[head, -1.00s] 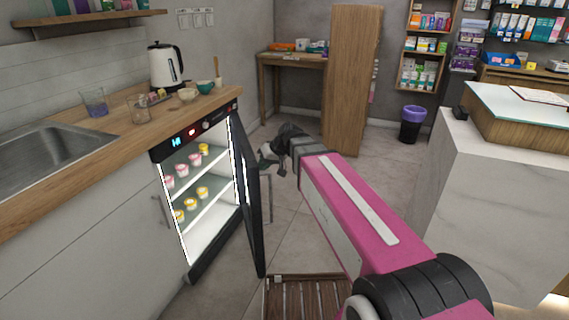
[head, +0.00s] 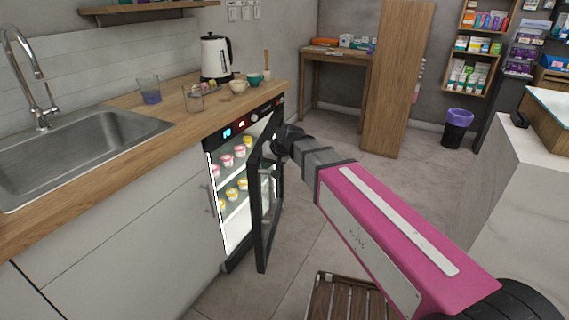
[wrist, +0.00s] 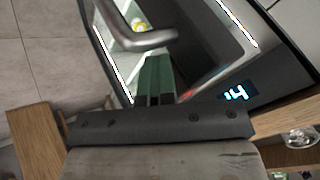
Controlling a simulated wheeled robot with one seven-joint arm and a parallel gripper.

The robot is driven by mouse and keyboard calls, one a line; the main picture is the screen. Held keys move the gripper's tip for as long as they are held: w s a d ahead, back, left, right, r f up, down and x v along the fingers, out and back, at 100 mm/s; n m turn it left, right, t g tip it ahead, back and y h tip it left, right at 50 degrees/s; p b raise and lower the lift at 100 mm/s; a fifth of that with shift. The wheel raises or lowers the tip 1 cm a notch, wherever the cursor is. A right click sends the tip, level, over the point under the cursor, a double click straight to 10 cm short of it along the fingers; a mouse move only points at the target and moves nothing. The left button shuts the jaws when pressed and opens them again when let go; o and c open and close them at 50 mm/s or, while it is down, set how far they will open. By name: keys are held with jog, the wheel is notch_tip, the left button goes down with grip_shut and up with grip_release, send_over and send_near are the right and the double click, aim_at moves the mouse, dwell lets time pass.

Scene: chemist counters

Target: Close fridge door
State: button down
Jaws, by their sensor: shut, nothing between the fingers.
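The small under-counter fridge (head: 232,252) has a lit interior with several small cups on its shelves. Its dark-framed door (head: 262,225) stands partly open, its free edge out in front of the lit opening. My gripper (head: 268,146) is at the top of the door, on its outer side, partly hidden by my wrist. In the wrist view, my shut, empty gripper (wrist: 156,62) lies close to a grey bar handle (wrist: 130,42). I cannot tell whether they touch. The fridge's lit display (wrist: 237,95) shows to the right.
The wooden counter (head: 130,118) with sink, kettle (head: 215,58), glasses and bowls runs above the fridge. A slatted wooden stool (head: 350,300) stands on the floor in front. A white counter (head: 510,200) is at the right.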

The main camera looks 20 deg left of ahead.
jog(key=s+a, duration=0.1)
jog(key=a, duration=1.1)
jog(key=shift+s, duration=0.2)
jog(key=shift+a+f, duration=0.1)
